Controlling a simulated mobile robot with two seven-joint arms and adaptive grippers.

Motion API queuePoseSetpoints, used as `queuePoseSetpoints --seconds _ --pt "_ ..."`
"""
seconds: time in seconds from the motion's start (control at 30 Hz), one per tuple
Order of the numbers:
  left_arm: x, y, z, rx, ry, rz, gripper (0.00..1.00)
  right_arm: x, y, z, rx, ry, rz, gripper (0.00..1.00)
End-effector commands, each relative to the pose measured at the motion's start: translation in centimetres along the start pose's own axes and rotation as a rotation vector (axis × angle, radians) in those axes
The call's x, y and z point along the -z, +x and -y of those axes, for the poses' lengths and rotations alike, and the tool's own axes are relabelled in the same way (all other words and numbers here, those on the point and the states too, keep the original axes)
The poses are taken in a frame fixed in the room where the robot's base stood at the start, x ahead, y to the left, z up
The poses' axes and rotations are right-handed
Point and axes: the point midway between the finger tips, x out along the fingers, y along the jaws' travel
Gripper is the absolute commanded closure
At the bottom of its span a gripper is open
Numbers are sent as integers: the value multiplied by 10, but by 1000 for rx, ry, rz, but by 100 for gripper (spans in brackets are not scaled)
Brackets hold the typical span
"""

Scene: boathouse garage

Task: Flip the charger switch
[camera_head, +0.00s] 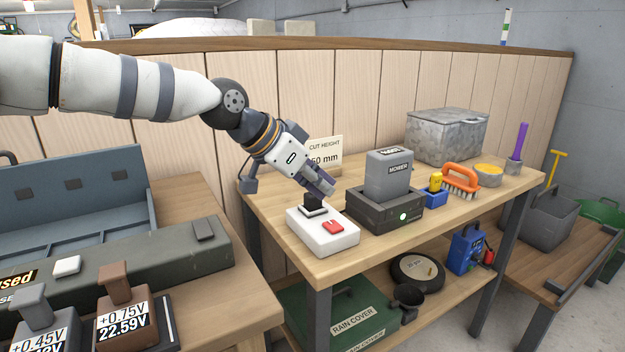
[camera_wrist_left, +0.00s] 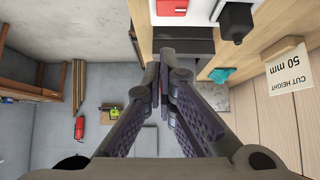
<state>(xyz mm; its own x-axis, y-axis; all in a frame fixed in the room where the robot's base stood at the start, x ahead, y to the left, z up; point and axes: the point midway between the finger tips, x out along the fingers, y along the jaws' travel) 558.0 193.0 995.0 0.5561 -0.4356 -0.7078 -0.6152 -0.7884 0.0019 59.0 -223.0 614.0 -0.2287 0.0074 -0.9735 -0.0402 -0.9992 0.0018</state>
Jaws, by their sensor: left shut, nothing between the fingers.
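A white switch box (camera_head: 322,240) stands on the near left corner of the wooden workbench (camera_head: 440,200). It carries a black switch (camera_head: 313,203) and a red button (camera_head: 333,226). Beside it, a grey MOWER battery (camera_head: 388,175) sits in a dark dock (camera_head: 385,213) with a green light. My left gripper (camera_head: 328,190) is shut and empty, just above and beside the black switch; I cannot tell whether they touch. In the left wrist view the closed fingertips (camera_wrist_left: 165,64) are apart from the black switch (camera_wrist_left: 235,20) and red button (camera_wrist_left: 172,7). My right gripper is not in view.
A CUT HEIGHT sign (camera_head: 325,152) stands behind my gripper. A blue holder (camera_head: 433,196), orange brush (camera_head: 461,180) and metal box (camera_head: 447,135) are further right. A plank wall (camera_head: 400,90) backs the bench.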

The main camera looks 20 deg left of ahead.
Motion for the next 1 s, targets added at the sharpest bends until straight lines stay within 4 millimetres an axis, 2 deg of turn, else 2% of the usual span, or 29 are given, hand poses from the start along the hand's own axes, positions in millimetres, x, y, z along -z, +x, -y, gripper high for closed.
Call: queuePoseSetpoints --seconds 0.03,0.2,0.5,0.83,1.0 --pt "-5 17 0 -5 -4 10 100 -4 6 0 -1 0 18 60" --pt "-8 48 0 -4 -4 6 100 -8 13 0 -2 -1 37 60" --pt "-27 66 0 0 1 -1 100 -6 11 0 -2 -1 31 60" --pt "-28 68 0 1 1 -1 100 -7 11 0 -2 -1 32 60" --pt "-26 85 12 30 28 7 100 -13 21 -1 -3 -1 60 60"
